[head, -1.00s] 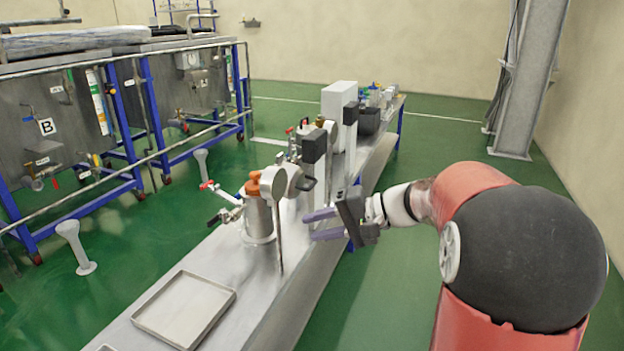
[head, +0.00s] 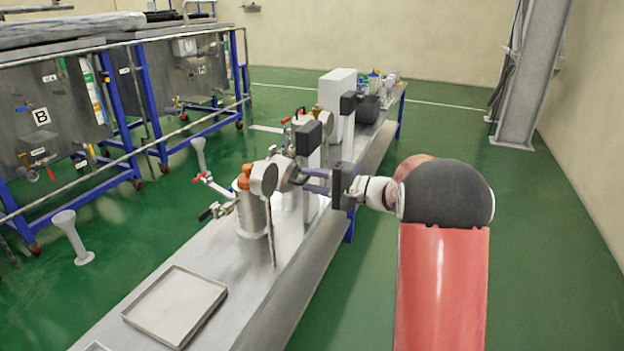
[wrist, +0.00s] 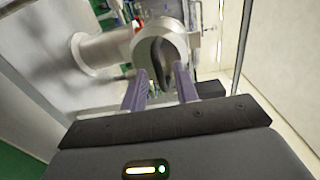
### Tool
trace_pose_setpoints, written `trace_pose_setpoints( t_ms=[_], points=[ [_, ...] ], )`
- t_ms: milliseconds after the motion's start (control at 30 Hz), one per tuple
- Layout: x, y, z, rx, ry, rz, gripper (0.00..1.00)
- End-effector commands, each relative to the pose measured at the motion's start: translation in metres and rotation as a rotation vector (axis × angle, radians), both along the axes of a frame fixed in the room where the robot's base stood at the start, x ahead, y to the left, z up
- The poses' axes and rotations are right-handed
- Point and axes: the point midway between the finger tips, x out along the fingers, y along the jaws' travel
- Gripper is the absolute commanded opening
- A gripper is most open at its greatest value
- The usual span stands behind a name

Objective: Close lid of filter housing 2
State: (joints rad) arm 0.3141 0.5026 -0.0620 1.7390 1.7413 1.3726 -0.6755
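A steel filter housing (head: 252,214) with an orange knob on top stands on the bench. A grey round disc (head: 263,179) sits beside its top. No number is readable, so I cannot tell which housing is number 2. My gripper (head: 303,180) is just right of the disc, with its purple fingers pointing left. In the wrist view my gripper (wrist: 158,82) is open, its fingers apart. A dark curved handle (wrist: 157,62) on a round grey lid (wrist: 176,38) appears between and just beyond the fingertips. I cannot tell if they touch it. The second housing is mostly hidden behind.
An empty shallow tray (head: 176,306) lies on the near part of the bench. Grey posts with black blocks (head: 307,138) stand close behind my gripper. A white box (head: 338,92) and more gear stand farther back. The green floor (head: 340,300) right of the bench is clear.

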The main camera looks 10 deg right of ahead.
Motion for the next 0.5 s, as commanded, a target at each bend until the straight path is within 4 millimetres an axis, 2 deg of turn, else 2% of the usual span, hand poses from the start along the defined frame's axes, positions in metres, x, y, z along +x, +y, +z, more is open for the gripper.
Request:
trace_pose_setpoints(
  t_ms=[300, 500],
  points=[
    [0.0017, 0.0031, -0.0001, 0.000, 0.000, 0.001, 0.29],
    [0.0016, 0.0029, 0.0000, 0.000, 0.000, 0.001, 0.03]
  ],
)
